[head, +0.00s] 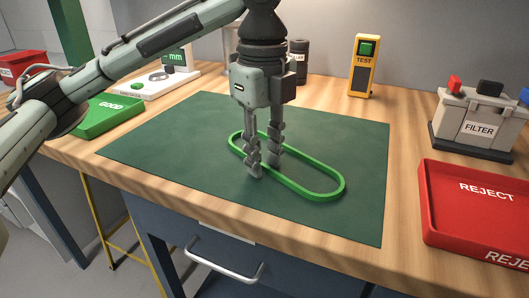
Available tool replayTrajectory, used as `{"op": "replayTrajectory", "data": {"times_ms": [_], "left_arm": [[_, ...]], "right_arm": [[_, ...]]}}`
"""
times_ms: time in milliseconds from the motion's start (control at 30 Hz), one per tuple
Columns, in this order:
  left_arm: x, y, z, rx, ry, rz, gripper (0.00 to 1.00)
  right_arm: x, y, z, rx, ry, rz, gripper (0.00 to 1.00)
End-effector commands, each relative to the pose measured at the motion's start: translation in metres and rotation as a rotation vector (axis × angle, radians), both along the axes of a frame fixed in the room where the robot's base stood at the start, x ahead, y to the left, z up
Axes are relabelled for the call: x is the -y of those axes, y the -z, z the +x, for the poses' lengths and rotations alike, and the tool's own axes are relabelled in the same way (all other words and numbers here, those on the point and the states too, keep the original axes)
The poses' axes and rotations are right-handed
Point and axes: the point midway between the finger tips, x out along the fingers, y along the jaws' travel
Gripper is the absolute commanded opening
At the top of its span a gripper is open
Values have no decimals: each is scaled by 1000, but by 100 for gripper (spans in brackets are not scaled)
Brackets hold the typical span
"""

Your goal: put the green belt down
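The green belt (317,193) is a long closed loop with rounded ends. It appears to lie flat on the dark green mat (340,143). My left gripper (264,170) points straight down over the belt's left part. Its two fingers are apart, with a gap between them. One fingertip looks to be in front of the belt's near strand and the other inside the loop. The fingers hide short stretches of the belt, so contact is hard to tell. My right gripper is not in view.
A red reject tray (433,220) is at the right, with a filter box (470,128) behind it. A yellow tester (362,68) and a dark canister (299,60) stand at the back. A green good tray (110,117) is at the left. The mat's right part is clear.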

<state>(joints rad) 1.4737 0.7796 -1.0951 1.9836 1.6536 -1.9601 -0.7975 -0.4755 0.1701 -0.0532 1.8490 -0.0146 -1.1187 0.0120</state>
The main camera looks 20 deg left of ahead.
Motion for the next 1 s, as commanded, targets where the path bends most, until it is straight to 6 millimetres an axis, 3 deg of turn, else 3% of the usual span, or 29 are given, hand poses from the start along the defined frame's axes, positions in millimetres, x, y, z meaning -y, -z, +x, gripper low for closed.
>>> {"op": "replayTrajectory", "data": {"times_ms": [300,500,633,800,1000], "left_arm": [[0,-3,0,3,0,0,26],[0,-39,0,5,0,-1,26],[-1,-72,0,7,-2,0,26],[-1,-98,-2,4,-1,1,26],[0,-119,-2,3,-1,1,26]], "right_arm": [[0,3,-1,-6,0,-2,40],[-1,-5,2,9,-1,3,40],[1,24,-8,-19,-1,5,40],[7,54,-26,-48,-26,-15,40],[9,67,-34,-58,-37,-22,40]]}}
